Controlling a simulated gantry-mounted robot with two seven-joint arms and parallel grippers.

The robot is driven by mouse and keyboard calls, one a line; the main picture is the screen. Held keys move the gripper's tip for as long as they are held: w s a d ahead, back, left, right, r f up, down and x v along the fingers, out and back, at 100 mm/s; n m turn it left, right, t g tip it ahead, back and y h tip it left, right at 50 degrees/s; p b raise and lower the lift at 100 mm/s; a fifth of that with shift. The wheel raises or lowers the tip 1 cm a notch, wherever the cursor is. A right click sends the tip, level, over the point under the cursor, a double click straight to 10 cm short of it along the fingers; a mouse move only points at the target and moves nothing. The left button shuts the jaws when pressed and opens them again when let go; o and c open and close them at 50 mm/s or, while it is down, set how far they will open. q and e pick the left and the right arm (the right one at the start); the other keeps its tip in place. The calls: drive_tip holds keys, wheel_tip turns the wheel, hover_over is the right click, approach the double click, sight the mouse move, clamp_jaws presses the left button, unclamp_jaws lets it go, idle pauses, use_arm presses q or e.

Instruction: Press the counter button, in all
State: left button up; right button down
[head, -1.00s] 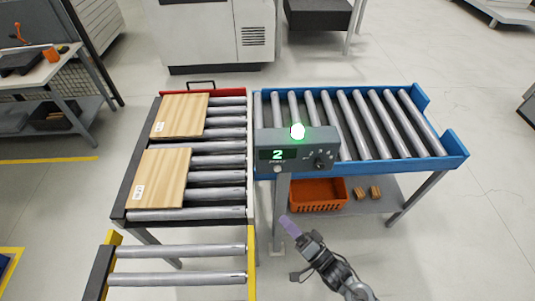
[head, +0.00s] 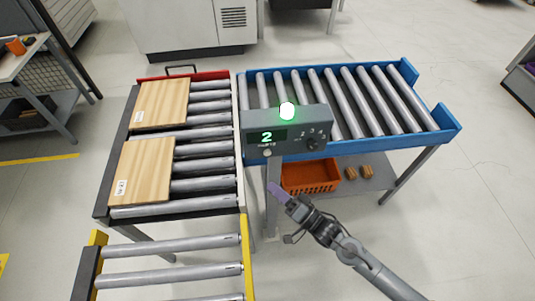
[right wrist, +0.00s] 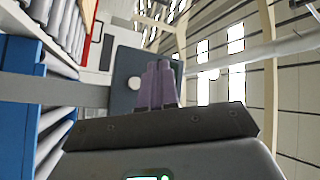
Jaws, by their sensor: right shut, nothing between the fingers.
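The counter box (head: 318,128) is dark grey, with a green "2" on its display (head: 266,136) and a small pale round button (head: 267,153) below it. A lit green-white lamp (head: 287,110) stands on top. My right gripper (head: 275,189), with purple fingertips, is shut and empty, below and slightly right of the button in the head view. In the right wrist view the purple fingers (right wrist: 160,82) point at the box face, with the white button (right wrist: 134,83) just left of them. A gap or contact cannot be judged there. My left gripper is out of view.
Two wooden boards (head: 161,104) (head: 143,171) lie on the left roller conveyor (head: 100,205). The blue-framed roller conveyor (head: 450,124) stands behind the box. An orange crate (head: 310,177) and small wooden pieces sit on the shelf below. A post (head: 271,205) supports the box.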

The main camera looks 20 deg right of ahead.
sight(267, 153)
drive_tip(key=w+d+b, duration=0.2)
drive_tip(key=w+b, duration=0.2)
drive_tip(key=w, duration=0.4)
drive_tip(key=shift+w, duration=0.2)
drive_tip(key=shift+w, duration=0.15)
idle(2.0)
drive_tip(key=shift+w, duration=0.25)
drive_tip(key=shift+w+d+b, duration=0.2)
drive_tip(key=shift+w+b, duration=0.15)
drive_tip(key=shift+w, duration=0.15)
idle(0.8)
drive_tip(key=shift+s, duration=0.1)
drive_tip(key=shift+s+a+p, duration=0.2)
drive_tip(key=shift+s+p, duration=0.55)
drive_tip(key=shift+s, duration=0.05)
